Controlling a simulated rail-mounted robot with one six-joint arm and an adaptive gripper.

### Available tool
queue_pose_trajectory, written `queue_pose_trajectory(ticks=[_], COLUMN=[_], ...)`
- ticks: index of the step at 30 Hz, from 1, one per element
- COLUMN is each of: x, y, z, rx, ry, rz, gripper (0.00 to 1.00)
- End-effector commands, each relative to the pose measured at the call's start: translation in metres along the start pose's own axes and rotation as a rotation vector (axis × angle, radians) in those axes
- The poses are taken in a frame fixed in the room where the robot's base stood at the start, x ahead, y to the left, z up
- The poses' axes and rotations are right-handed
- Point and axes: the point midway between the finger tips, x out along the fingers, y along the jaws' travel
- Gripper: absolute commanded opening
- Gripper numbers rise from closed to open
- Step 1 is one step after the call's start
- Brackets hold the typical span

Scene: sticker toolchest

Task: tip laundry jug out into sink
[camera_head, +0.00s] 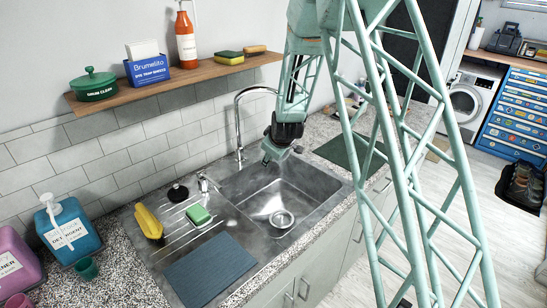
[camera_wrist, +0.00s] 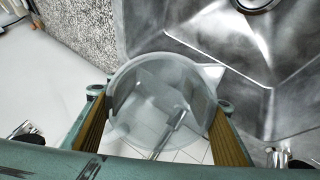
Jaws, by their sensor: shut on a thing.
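My gripper (camera_head: 275,154) hangs over the back part of the steel sink (camera_head: 262,186) in the head view. In the wrist view its two brown-padded fingers are shut on the translucent grey jug (camera_wrist: 150,92), one on each side. The jug's round rim faces the camera and its pointed spout is at the upper right, towards the sink basin (camera_wrist: 225,50). I cannot tell whether the jug holds liquid or how far it is tilted. In the head view my gripper and arm largely hide the jug. The round drain (camera_head: 281,219) shows in the basin.
A curved faucet (camera_head: 238,125) stands behind the sink, left of my gripper. A wooden shelf (camera_head: 175,84) is above. Detergent jugs (camera_head: 70,231) stand at left.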

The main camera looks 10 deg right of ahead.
Motion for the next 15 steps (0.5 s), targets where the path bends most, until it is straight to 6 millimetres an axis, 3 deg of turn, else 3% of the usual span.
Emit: queue_pose_trajectory(ticks=[15], x=[-0.0027], y=[0.003], z=[-0.0035], rx=[0.0], ry=[0.044], rz=[0.043], gripper=[0.3])
